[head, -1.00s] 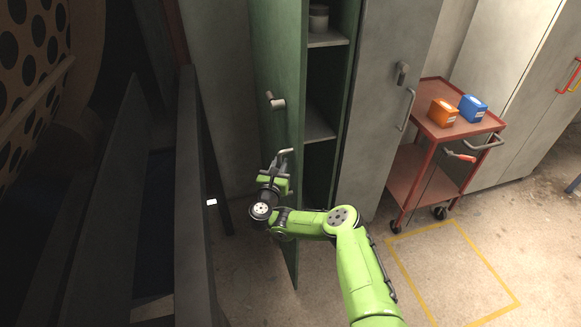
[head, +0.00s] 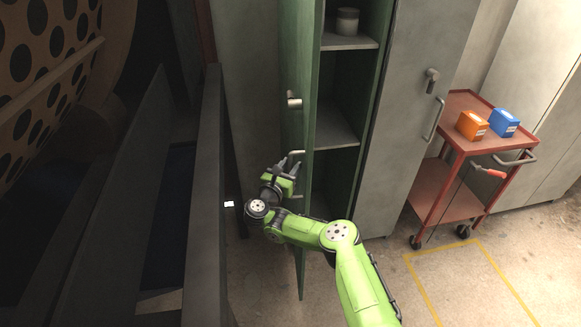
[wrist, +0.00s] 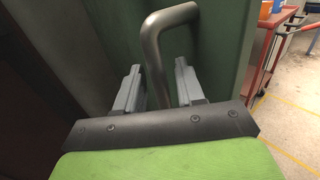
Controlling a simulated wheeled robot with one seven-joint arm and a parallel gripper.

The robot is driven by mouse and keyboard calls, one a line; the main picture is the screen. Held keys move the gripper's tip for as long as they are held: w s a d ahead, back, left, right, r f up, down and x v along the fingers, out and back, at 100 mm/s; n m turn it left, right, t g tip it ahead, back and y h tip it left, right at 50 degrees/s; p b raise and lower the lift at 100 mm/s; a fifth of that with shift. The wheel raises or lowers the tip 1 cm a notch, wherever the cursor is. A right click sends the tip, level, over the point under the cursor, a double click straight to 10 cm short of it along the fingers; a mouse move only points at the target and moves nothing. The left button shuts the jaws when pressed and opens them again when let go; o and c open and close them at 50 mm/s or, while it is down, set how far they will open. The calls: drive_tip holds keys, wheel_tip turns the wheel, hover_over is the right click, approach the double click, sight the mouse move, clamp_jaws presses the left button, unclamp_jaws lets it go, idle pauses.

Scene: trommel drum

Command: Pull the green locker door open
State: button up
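The green locker door (head: 297,60) stands swung outward from its locker, seen nearly edge-on in the head view. Its green face also fills the upper middle of the wrist view (wrist: 222,40). The door's bent grey handle (wrist: 157,50) passes between the two fingers of my gripper (wrist: 158,88). The fingers are apart, with a visible gap on both sides of the bar, so my gripper is open. In the head view, my gripper (head: 288,165) is at the door's outer face, just below a round grey latch knob (head: 293,100).
The open locker shows shelves (head: 335,130) and a jar (head: 347,21). A closed grey locker (head: 395,130) stands to its right, then a red cart (head: 440,188) with orange and blue boxes. Dark panels (head: 208,190) stand close left of my gripper.

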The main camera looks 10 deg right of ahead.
drive_tip(key=p+v, duration=0.5)
drive_tip(key=v, duration=0.7)
drive_tip(key=shift+p, duration=0.3)
drive_tip(key=shift+f, duration=0.15)
